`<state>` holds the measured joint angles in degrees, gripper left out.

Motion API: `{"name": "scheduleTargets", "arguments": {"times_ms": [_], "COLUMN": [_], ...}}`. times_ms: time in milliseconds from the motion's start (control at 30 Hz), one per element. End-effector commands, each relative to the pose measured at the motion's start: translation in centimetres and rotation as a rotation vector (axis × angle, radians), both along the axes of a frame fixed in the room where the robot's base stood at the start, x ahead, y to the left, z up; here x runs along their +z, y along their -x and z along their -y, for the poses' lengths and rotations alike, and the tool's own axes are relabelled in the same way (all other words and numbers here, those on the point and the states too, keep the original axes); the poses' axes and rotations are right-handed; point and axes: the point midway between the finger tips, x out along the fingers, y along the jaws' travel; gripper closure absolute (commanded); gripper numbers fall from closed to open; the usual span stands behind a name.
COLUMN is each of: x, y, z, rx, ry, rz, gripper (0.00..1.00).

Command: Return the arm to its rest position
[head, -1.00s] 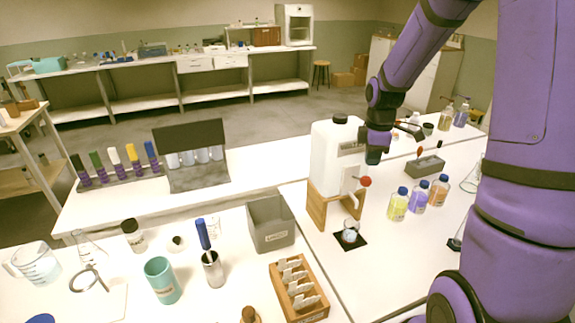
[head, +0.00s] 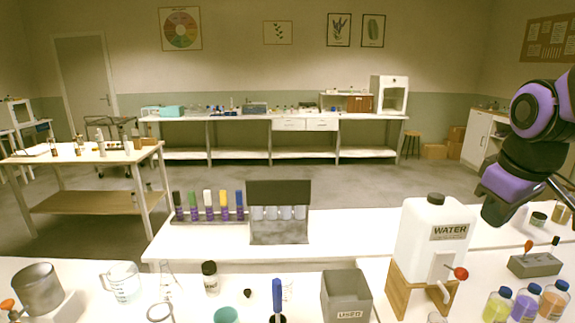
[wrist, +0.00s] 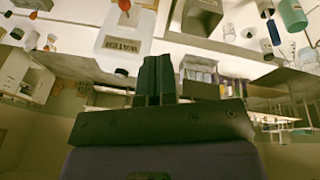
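My arm (head: 536,135) is at the right edge of the head view, raised above the right-hand bench and folded. My gripper (wrist: 157,60) shows in the wrist view with its two dark fingers side by side, shut, with nothing seen between them. The jug also shows upside down in the wrist view (wrist: 125,30), apart from the fingers.
Capped bottles (head: 525,305) and a grey block (head: 534,264) stand on the bench below the arm. The air around the arm looks clear.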

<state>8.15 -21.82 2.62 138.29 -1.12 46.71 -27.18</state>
Motion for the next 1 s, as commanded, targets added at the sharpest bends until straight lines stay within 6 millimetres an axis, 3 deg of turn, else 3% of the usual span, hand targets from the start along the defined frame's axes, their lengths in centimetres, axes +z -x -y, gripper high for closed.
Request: {"name": "scheduleTargets", "arguments": {"times_ms": [200, 433, 600, 1000], "x": [2.4, 3.4, 3.4, 3.4], "y": [5.2, 9.2, 10.4, 10.4], "z": [-1.9, -3.0, -3.2, -3.2], "rx": [-0.167, -0.304, -0.345, -0.351], "ry": [-0.081, -0.171, -0.201, -0.204], "rz": [0.099, 0.166, 0.18, 0.181], "gripper": [1.0, 1.0, 1.0, 1.0]}}
